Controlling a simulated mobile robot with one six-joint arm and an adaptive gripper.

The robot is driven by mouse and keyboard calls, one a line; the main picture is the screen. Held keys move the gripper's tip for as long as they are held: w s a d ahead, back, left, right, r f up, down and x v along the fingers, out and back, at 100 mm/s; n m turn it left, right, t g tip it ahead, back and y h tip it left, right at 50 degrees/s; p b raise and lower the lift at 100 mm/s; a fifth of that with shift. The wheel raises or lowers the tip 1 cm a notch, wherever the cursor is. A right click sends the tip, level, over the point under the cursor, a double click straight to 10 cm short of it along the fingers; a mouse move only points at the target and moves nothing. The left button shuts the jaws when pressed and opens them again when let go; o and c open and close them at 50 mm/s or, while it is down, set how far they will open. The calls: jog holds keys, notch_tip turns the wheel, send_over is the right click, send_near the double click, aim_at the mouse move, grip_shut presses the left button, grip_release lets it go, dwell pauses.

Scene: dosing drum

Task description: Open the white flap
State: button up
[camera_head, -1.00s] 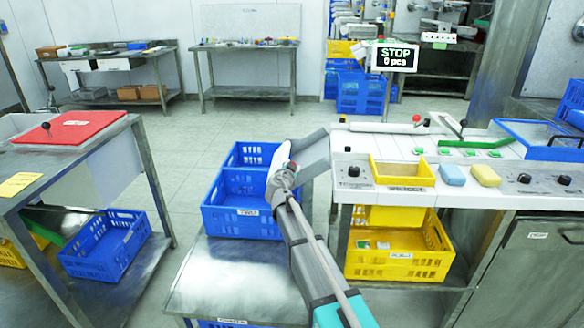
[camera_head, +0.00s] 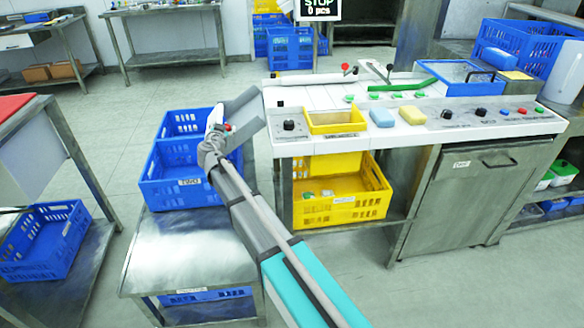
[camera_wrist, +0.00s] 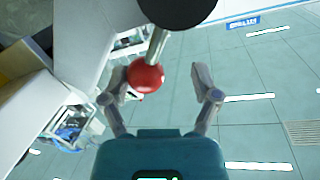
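A narrow white panel (camera_head: 305,77), possibly the white flap, lies flat at the back of the white worktop; a red-knobbed lever (camera_head: 345,68) stands by its right end.
Blue crates (camera_head: 182,160) stand on a low steel table (camera_head: 190,245) below the gripper. A yellow bin (camera_head: 335,122) and sponges (camera_head: 382,117) sit on the worktop. A yellow crate (camera_head: 345,195) is underneath. Open floor lies between the left table and the low table.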

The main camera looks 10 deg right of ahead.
jog(key=a+n, duration=0.1)
jog(key=n, duration=0.1)
jog(key=shift+a+r+n, duration=0.25)
jog(key=shift+a+n, duration=0.05)
jog(key=shift+a, duration=0.05)
jog(key=s+a+n, duration=0.3)
jog(key=s+a, duration=0.1)
jog(key=s, duration=1)
jog(key=s+d+f+m+g+h, duration=0.1)
jog(key=d+f+g+h, duration=0.2)
jog(key=d, duration=0.7)
jog(key=s+d+f+m+g+h, duration=0.1)
jog(key=d+f+m+g, duration=0.2)
jog(key=d, duration=0.6)
jog(key=s+d+r+n+g+p, duration=0.1)
jog(key=s+d+r+g+p, duration=0.1)
jog(key=s+d+g+p, duration=0.2)
jog(key=s+d+p, duration=0.2)
jog(key=d+p, duration=0.2)
jog(key=shift+s+d+g+y, duration=0.3)
jog(key=shift+g, duration=0.1)
jog(key=shift+s, duration=0.1)
